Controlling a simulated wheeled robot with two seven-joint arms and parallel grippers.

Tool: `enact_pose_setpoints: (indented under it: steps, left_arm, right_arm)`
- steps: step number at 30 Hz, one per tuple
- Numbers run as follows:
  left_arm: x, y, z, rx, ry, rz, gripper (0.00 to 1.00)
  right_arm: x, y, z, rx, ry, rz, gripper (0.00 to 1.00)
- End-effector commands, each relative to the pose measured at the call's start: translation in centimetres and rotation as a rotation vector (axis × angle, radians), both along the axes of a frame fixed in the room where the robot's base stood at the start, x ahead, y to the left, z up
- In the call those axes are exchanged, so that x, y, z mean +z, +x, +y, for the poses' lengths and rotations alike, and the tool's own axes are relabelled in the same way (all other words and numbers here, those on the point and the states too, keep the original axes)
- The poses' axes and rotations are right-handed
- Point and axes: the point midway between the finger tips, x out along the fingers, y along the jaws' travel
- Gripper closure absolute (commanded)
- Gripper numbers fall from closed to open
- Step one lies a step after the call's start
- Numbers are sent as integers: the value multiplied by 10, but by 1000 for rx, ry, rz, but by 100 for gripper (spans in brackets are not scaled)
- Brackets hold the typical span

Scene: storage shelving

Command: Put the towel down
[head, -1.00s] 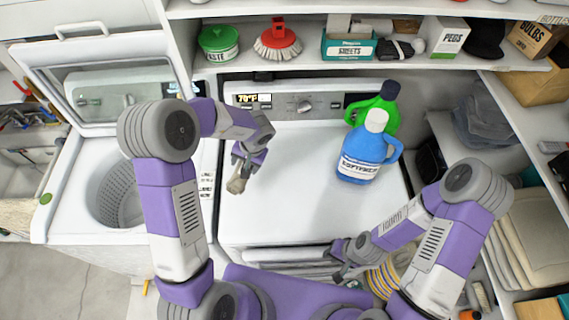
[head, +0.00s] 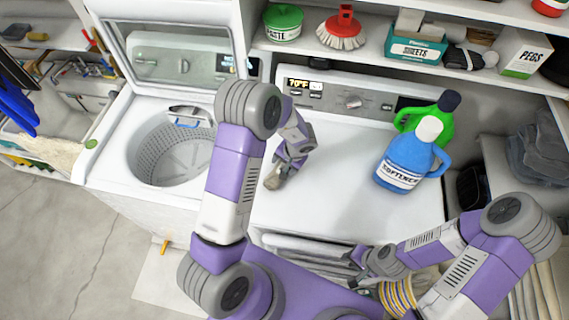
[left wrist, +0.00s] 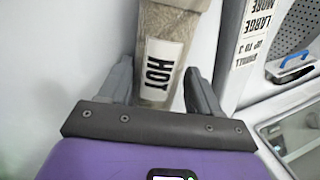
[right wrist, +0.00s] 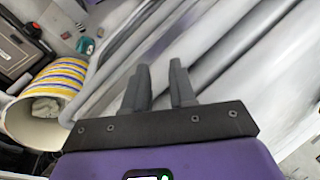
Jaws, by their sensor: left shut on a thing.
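My left gripper (head: 279,172) is shut on the towel (head: 272,181), a small beige strip, over the left part of the white machine top. My right gripper (head: 357,268) is low by the machine's front edge. In the right wrist view its fingers (right wrist: 160,68) are a little apart with nothing between them.
A blue softener jug (head: 408,160) and a green jug (head: 437,120) stand on the right of the white machine top (head: 330,195). The open washer (head: 120,110) is at left, with a blue-handled thing (head: 187,124) in its drum. A striped basket (right wrist: 62,78) is near my right gripper.

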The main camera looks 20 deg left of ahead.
Motion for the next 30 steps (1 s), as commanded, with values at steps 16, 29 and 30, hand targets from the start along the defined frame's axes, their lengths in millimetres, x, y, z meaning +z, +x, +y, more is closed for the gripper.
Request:
enact_pose_setpoints:
  steps: [16,29,30]
  left_arm:
    - [-2,0,0,0,0,1,11]
    - [55,-1,-16,1,-2,-4,11]
    - [64,-1,-18,2,-1,-4,11]
  right_arm:
    - [1,0,0,0,0,0,75]
    - [11,0,0,0,0,0,75]
    - [12,0,0,0,0,0,75]
